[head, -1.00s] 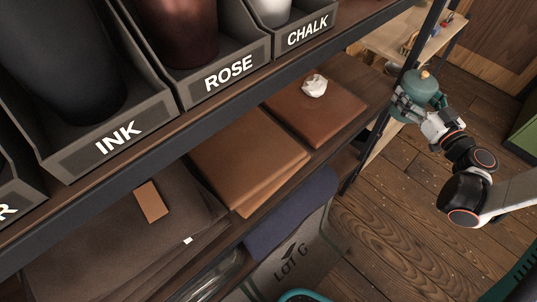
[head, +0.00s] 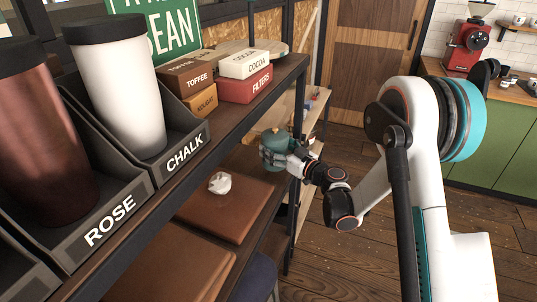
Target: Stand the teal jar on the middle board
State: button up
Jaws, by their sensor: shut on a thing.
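The teal jar (head: 273,137), rounded with a small tan knob on its lid, is upright in my gripper (head: 271,158). The gripper is shut around its body from the right and hides part of it. The middle board (head: 240,160) is the dark wooden shelf below the board with the labelled bins. The jar shows at the far end of this board, just left of the rack's black post. I cannot tell whether its base touches the board, or how far over it the jar is.
A brown leather pad (head: 228,207) with a crumpled white paper (head: 220,183) lies on the middle board. The black post (head: 298,130) stands close by my wrist. Boxes (head: 245,82) and tumblers (head: 120,90) fill the upper board. Open floor (head: 335,255) lies to the right.

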jog(key=shift+b+x, duration=0.3)
jog(key=shift+x, duration=1.4)
notch_tip(320, 180, down, 4)
jog(key=shift+r+b, duration=0.2)
jog(key=shift+b, duration=0.9)
jog(key=shift+r, duration=0.1)
jog(key=o, duration=1.4)
